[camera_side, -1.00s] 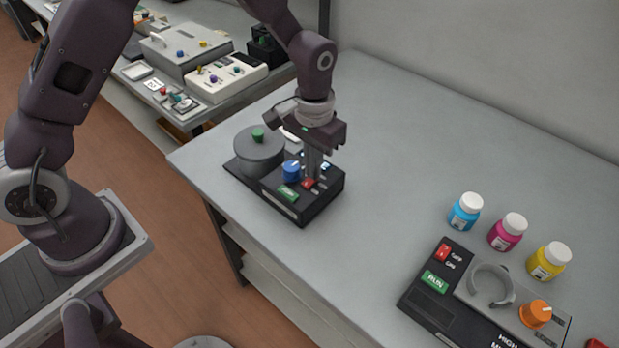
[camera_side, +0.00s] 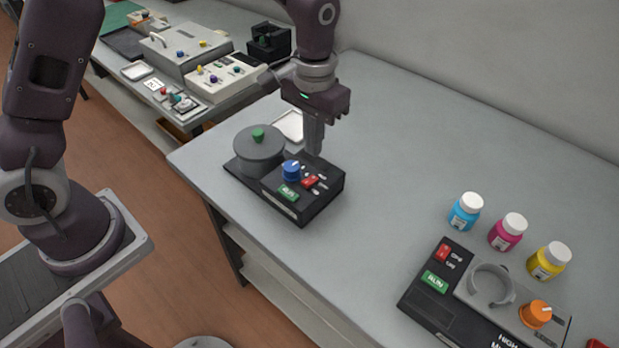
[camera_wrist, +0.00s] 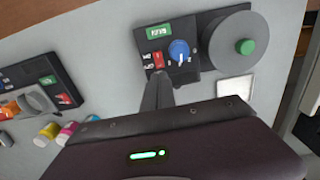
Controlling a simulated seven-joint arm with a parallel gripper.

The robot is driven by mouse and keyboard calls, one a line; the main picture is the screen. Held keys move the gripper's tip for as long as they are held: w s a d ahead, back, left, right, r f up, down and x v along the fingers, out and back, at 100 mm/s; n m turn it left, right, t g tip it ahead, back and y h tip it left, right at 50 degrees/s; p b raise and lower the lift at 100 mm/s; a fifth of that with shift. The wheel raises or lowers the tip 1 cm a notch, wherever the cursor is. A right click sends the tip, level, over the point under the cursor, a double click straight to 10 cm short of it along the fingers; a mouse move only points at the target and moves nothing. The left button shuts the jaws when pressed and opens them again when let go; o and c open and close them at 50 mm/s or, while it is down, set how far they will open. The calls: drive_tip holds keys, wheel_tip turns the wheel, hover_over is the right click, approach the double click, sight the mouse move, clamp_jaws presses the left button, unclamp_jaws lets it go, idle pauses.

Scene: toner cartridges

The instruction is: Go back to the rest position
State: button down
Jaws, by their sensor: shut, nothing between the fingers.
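My gripper (camera_side: 314,150) is shut and empty. In the side view its fingertips are just above or behind the back edge of a black device (camera_side: 310,205); I cannot tell whether they touch it. The device has a blue knob (camera_side: 291,170), a red switch (camera_side: 310,182), a green RUN button (camera_side: 288,192) and a grey round pot with a green knob (camera_side: 258,150). In the wrist view the shut fingers (camera_wrist: 158,82) point at the device near its red switch (camera_wrist: 158,60).
A second black device (camera_side: 440,310) with a ring holder and orange knob stands at the front right. Cyan (camera_side: 465,211), magenta (camera_side: 508,231) and yellow (camera_side: 549,260) bottles stand behind it. A white tray (camera_side: 290,125) lies behind the pot. The table's back middle is clear.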

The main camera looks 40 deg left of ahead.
drive_tip(key=shift+r, duration=0.1)
drive_tip(key=s+a+r+t, duration=0.2)
drive_tip(key=s+a+r, duration=0.1)
drive_tip(key=s+r, duration=0.3)
drive_tip(key=s+a+r+t, duration=0.1)
drive_tip(key=s+a+r, duration=0.1)
drive_tip(key=s+r, duration=0.5)
drive_tip(key=s+a+r+t, duration=0.2)
drive_tip(key=s+a+r, duration=0.1)
drive_tip(key=s, duration=0.8)
drive_tip(key=shift+r+t, duration=0.2)
drive_tip(key=shift+t, duration=0.1)
